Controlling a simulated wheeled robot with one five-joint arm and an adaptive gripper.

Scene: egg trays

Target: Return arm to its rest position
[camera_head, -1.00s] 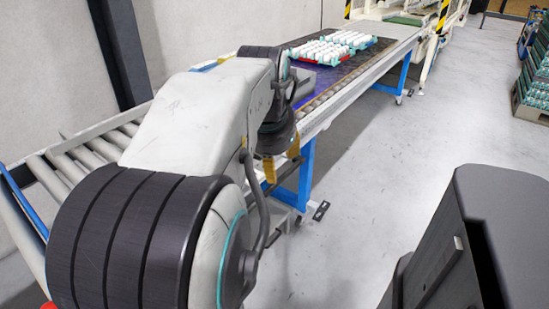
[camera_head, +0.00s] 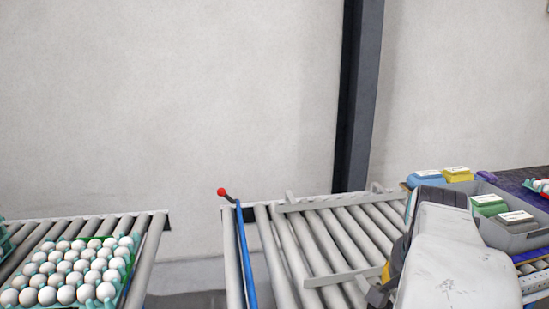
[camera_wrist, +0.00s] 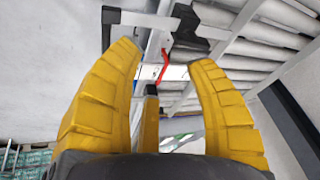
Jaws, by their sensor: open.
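My gripper (camera_wrist: 163,55) is open in the wrist view, with yellow segmented fingers spread apart and nothing between them. In the head view my arm is at the lower right, a pale link with dark parts in front of the roller conveyor. Only a little of my gripper's yellow shows there, at the arm's left edge, and its fingertips cannot be made out. The wrist view shows rollers and metal frame parts beyond the fingers, with a red part (camera_wrist: 162,66) seen between them.
A roller conveyor (camera_head: 290,262) crosses the middle, with a blue bar (camera_head: 246,262) and a red-knobbed lever (camera_head: 222,192). A teal tray (camera_head: 127,268) of white eggs sits on rollers at left. A grey bin (camera_head: 520,240) with coloured boxes stands at right. A dark post (camera_head: 358,100) stands against the wall.

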